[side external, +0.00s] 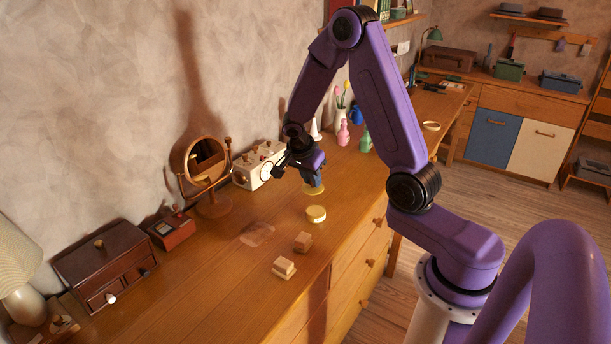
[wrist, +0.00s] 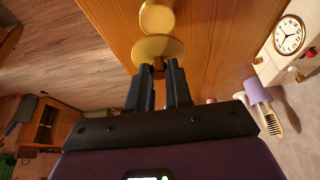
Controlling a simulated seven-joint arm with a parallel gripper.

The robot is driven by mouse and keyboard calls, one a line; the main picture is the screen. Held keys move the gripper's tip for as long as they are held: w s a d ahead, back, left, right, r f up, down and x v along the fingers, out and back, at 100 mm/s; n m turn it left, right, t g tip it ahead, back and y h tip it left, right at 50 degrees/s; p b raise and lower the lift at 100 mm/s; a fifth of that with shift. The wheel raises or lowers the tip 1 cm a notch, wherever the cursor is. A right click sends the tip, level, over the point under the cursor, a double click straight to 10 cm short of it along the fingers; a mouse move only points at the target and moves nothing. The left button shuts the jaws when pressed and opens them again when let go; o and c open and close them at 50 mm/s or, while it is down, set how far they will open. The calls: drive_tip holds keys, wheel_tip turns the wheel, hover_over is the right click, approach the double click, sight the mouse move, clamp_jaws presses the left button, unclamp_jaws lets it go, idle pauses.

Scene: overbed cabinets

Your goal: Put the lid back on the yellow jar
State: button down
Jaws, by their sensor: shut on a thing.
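My gripper (side external: 314,181) is shut on the yellow lid (side external: 313,190), a flat round disc held above the wooden cabinet top. In the wrist view the fingers (wrist: 159,70) pinch a small knob on the lid (wrist: 158,49), whose disc spreads beyond the fingertips. The yellow jar (side external: 316,214) is short and round and stands upright on the cabinet top, in front of the lid in the side view. In the wrist view the jar (wrist: 157,18) shows just beyond the lid, partly covered by it. The gap in height between them is hard to tell.
Two small wooden blocks (side external: 303,242) (side external: 284,267) lie near the jar. A cream clock box (side external: 258,165), a round mirror (side external: 205,165) and a dark drawer box (side external: 105,265) stand along the wall. Pink (side external: 343,133) and green (side external: 365,141) bottles stand behind the gripper.

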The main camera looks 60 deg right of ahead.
drive_tip(key=shift+d+f+m, duration=0.3)
drive_tip(key=shift+d+f, duration=0.7)
drive_tip(key=shift+f, duration=3.25)
drive_tip(key=shift+f, duration=0.2)
drive_tip(key=shift+c, duration=2.4)
unclamp_jaws()
drive_tip(key=shift+r, duration=0.1)
drive_tip(key=shift+r, duration=3.45)
